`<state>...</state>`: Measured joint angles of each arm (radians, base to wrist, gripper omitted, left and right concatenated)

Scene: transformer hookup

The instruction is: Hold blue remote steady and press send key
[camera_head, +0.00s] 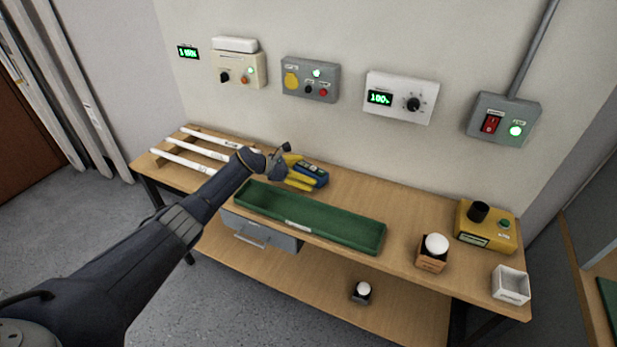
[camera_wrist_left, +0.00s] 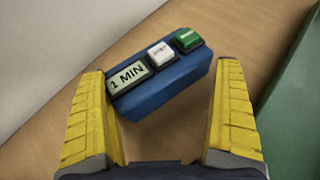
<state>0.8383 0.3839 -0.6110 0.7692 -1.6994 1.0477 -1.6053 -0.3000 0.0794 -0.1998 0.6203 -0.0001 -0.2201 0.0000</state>
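The blue remote (camera_head: 313,174) lies on the wooden bench top, behind the left end of the green tray. In the left wrist view the blue remote (camera_wrist_left: 165,80) shows a "1 MIN" display, a white key (camera_wrist_left: 160,54) and a green key (camera_wrist_left: 187,40); the key lettering is too small to read surely. My left gripper (camera_head: 299,174) is at the remote, its yellow fingers pointing at it. In the left wrist view the left gripper (camera_wrist_left: 168,92) is open, with the fingers spread to either side of the remote's near part. No contact is clear. My right gripper is not seen.
The green tray (camera_head: 262,187) lies along the bench front, close to the left gripper. White tubes (camera_head: 181,160) lie on a rack at left. A yellow device (camera_head: 486,225), an orange block with a white bulb (camera_head: 432,262) and a white box (camera_head: 511,285) stand at right. Control boxes hang on the wall.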

